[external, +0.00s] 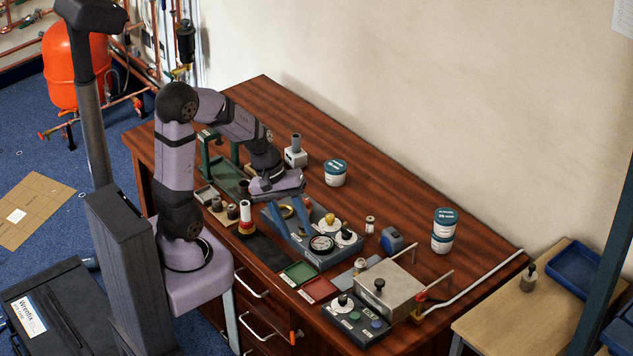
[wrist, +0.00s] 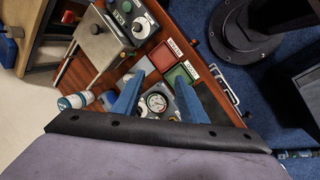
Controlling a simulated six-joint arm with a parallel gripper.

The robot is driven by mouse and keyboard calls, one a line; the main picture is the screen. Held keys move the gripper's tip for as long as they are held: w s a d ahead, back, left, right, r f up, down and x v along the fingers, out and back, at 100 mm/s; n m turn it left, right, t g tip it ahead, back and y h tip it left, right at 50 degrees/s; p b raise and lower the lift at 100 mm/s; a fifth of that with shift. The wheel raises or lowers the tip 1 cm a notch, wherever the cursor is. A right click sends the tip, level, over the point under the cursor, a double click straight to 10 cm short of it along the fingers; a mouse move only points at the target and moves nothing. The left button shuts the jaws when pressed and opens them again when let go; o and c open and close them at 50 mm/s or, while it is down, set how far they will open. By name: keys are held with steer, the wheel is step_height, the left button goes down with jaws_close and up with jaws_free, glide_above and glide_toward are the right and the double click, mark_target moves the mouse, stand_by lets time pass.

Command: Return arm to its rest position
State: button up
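My gripper (external: 292,229) hangs over the dark gauge block near the middle of the bench, fingers pointing down. In the wrist view my gripper (wrist: 159,82) has its two blue fingers spread apart with nothing held between them. The round pressure gauge (external: 321,244) sits on the block just in front of the fingers; it also shows between them in the wrist view (wrist: 157,102). My arm is bent forward over the wooden bench (external: 330,134) from its base at the bench's front edge. Whether the fingertips touch the block is unclear.
A green tray (external: 299,272) and red tray (external: 319,290) lie near the front edge. A metal box (external: 381,289) and button panel (external: 355,320) stand right. White tubs (external: 335,173) stand behind. The bench's back is clear.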

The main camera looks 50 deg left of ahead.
steer(key=s+a+r+m+g+y+p, duration=0.2)
steer(key=s+a+r+m+y+p, duration=0.1)
steer(key=s+m, duration=0.4)
steer(key=shift+a+m+y, duration=0.5)
steer(key=shift+a, duration=0.15)
stand_by(0.3)
